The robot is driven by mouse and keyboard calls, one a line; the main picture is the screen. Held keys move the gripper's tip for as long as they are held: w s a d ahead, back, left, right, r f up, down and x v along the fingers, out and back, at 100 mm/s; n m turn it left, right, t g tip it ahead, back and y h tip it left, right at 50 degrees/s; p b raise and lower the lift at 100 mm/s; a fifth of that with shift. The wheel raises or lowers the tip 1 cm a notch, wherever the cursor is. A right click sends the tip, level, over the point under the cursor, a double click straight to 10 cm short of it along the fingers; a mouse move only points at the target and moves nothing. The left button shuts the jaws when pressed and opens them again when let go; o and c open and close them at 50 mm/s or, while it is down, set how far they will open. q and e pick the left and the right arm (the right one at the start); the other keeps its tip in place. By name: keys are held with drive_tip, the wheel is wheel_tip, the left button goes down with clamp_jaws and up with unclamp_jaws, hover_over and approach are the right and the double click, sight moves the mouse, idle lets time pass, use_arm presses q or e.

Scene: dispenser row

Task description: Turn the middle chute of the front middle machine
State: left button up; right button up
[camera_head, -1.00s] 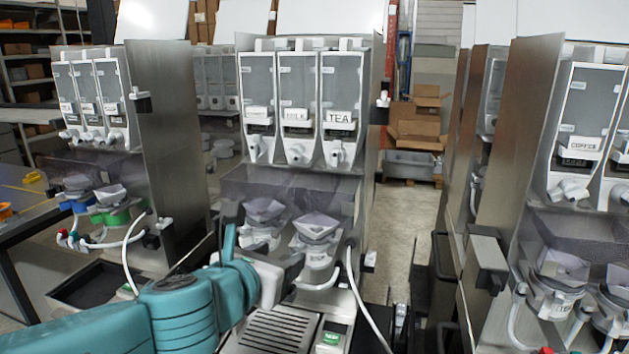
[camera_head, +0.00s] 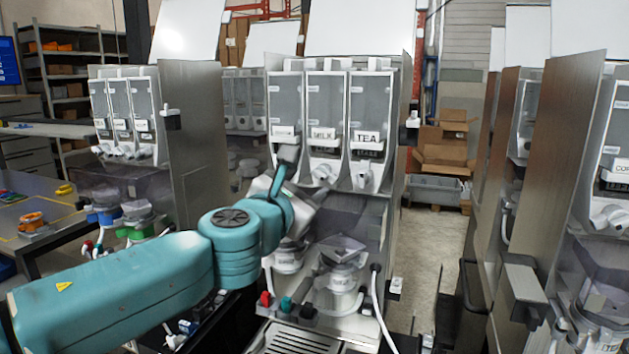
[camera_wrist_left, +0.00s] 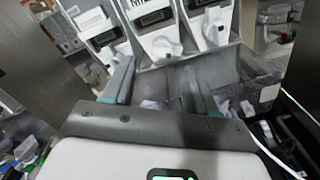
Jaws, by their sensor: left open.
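The front middle machine (camera_head: 398,230) has three clear canisters side by side, with the middle one labelled MILK and the right one TEA. The white middle chute (camera_head: 324,172) sits under the MILK label; it also shows in the wrist view (camera_wrist_left: 162,46), beyond my fingers. My left gripper (camera_head: 304,170) is open, raised in front of the left and middle chutes, and partly hides the left one. In the wrist view my left gripper (camera_wrist_left: 158,86) has its fingers apart with nothing between them; the chute lies ahead of the gap. My right gripper is not in view.
The right chute (camera_head: 364,177) hangs close beside the middle one. White funnel cups (camera_head: 338,280) and a drip tray (camera_head: 297,340) are below. Other machines stand at the left (camera_head: 195,140) and right (camera_head: 565,180). Cardboard boxes (camera_head: 443,145) are behind, past an open aisle.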

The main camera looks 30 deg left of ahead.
sight(318, 176)
use_arm(q)
drive_tip(key=x, duration=0.5)
drive_tip(key=shift+d, duration=0.1)
drive_tip(key=c, duration=1.1)
drive_tip(key=shift+o, duration=0.2)
